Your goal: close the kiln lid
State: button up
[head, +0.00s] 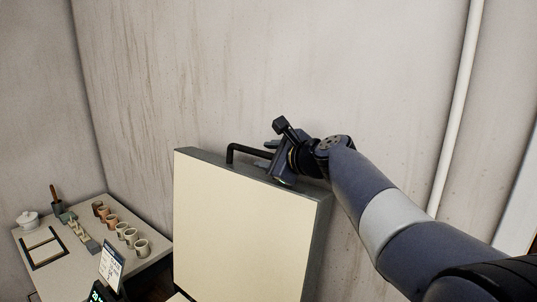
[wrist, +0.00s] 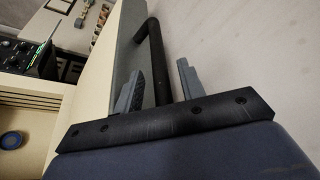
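The kiln lid (head: 245,225) stands raised, its cream inner face towards the head camera and a grey edge around it. A black bar handle (head: 232,152) sticks out from its top edge; the handle also shows in the wrist view (wrist: 154,50). My gripper (head: 272,146) is at the right part of the handle, behind the lid's top edge. In the wrist view the two fingers (wrist: 158,88) are apart, with the handle bar between them and small gaps visible on both sides. The cream kiln chamber (wrist: 38,105) shows at the left of the wrist view.
A table (head: 75,275) at the left holds several cups (head: 128,236), a white lidded pot (head: 27,219) and a dark frame. A blue round thing (wrist: 12,140) is inside the kiln. A wall (head: 300,70) stands close behind the lid, with a white pipe (head: 456,110) at right.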

jog(key=shift+c, duration=0.4)
grip_shut()
